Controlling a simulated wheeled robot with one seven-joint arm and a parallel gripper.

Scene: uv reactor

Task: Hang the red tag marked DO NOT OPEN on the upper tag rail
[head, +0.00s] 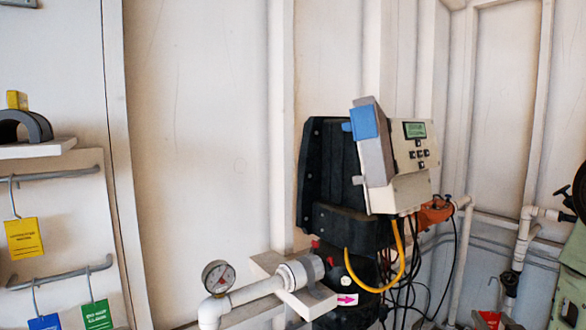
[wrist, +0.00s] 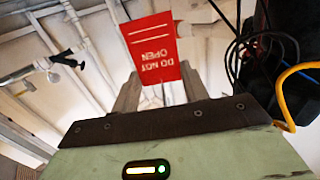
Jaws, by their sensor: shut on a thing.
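The red DO NOT OPEN tag (wrist: 152,46) is in the wrist view, its white lettering upside down. My gripper (wrist: 160,86) is shut on its end nearest the wrist, with one grey finger at each side. A small red patch at the bottom right of the head view may be this tag, but I cannot tell. The upper tag rail (head: 60,175) is a grey bar at the left of the head view, under a small shelf. A yellow tag (head: 24,238) hangs on it by a hook at its left part. The rail's right part is bare.
A lower rail (head: 70,275) carries a blue tag (head: 45,322) and a green tag (head: 97,315). The shelf (head: 35,149) sits just above the upper rail. A reactor unit with a control panel (head: 412,145), cables and a gauge (head: 218,277) stands at the centre.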

